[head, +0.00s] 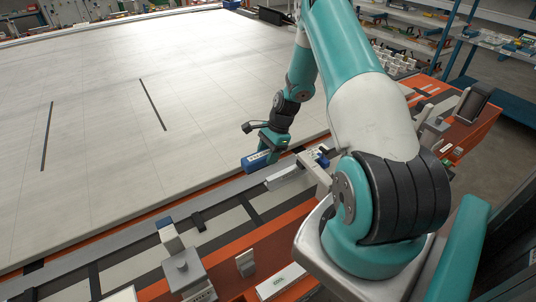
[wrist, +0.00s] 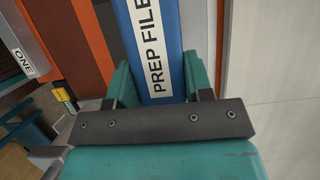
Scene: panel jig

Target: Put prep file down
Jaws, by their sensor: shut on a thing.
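The prep file (wrist: 152,50) is a blue block with a white label reading PREP FILE. My gripper (wrist: 160,82) is shut on it, with a teal finger on each side. In the head view the blue prep file (head: 256,160) shows below my gripper (head: 272,142), by the front edge of the large pale panel (head: 110,100). I cannot tell whether the file touches anything beneath it. Part of its far end runs out of the wrist view.
A grey clamp bar (head: 284,178) lies just right of the file. The orange jig rail (head: 225,262) carries several clamps and blocks. A label reading ONE (wrist: 24,60) shows at the wrist view's left. The panel is mostly clear, with two dark slots.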

